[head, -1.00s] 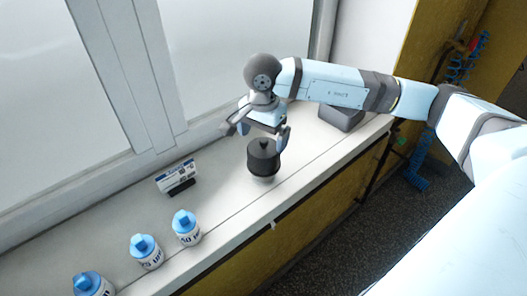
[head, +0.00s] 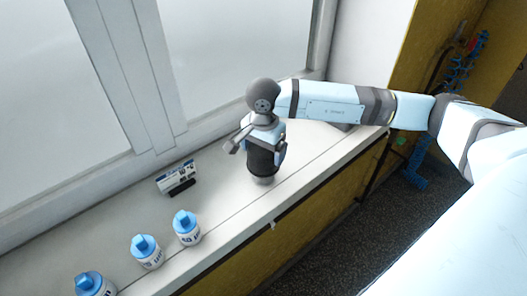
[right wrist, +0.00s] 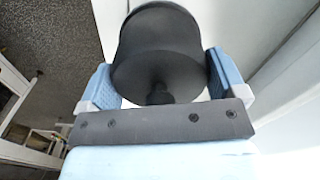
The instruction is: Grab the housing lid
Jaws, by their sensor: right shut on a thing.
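The housing lid (head: 262,160) is a black round cap with a knob, sitting on a small light base on the white sill. In the right wrist view the black lid (right wrist: 158,55) fills the space between the two blue finger pads, with its knob pointing toward the palm. My right gripper (head: 265,152) is above and around the lid, shut on its sides. The gripper hides the lid's top in the head view. My left gripper is not in view.
Several white bottles with blue caps, one of them here (head: 186,228), stand on the sill (head: 225,205) at the lower left. A small label stand (head: 177,178) is left of the lid. The window frame rises behind. The sill's front edge drops to the floor.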

